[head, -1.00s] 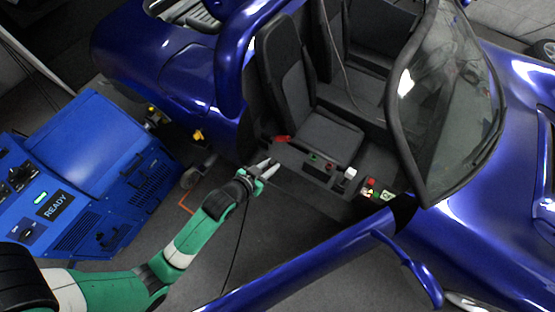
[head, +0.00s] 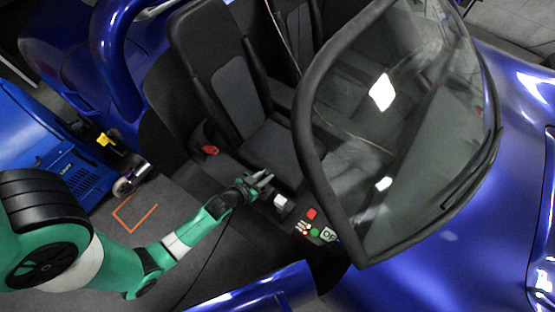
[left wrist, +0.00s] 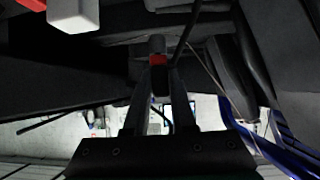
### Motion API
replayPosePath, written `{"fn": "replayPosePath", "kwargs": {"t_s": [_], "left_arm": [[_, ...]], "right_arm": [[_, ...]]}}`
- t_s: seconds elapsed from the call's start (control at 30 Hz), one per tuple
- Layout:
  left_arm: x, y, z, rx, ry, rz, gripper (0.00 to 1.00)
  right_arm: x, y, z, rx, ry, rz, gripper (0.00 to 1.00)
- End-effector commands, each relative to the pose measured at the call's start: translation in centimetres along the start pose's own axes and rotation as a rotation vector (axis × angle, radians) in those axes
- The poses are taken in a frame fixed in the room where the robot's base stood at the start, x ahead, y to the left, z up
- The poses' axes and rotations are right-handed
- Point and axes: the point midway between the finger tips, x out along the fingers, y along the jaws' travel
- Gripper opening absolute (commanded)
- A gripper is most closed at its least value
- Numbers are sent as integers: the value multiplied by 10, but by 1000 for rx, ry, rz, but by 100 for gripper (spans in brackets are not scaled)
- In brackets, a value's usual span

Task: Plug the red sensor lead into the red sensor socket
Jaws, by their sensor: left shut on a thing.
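My left gripper (head: 262,178) reaches over the car's sill beside the seat, just behind a white block. In the left wrist view its fingers (left wrist: 159,88) are shut on a dark plug with a red band, the red sensor lead (left wrist: 158,61). The plug stands between the fingertips, with its grey tip beyond them. A thin dark cable (head: 206,262) hangs down from the gripper in the head view. I cannot make out the red sensor socket; the gripper covers part of the sill panel. My right gripper is not in view.
A white block (head: 280,202), a red block (head: 311,214) and a green button (head: 314,232) sit on the sill ahead of the gripper. The windshield frame (head: 306,130) rises close to its right. A red buckle (head: 210,150) lies by the seat (head: 235,95).

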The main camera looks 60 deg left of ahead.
Motion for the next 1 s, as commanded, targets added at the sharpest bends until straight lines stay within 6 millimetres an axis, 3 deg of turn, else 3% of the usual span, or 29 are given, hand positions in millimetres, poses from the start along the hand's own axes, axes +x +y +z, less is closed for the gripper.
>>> {"fn": "replayPosePath", "kwargs": {"t_s": [0.03,0.17,0.57,1.0], "left_arm": [[10,-5,24,-8,-4,-13,0],[17,-15,41,-23,0,-36,0],[21,-19,48,-30,0,-48,0],[44,-19,84,-30,0,-47,0]], "right_arm": [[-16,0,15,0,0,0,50],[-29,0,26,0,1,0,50],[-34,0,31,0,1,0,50],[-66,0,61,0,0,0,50]]}}
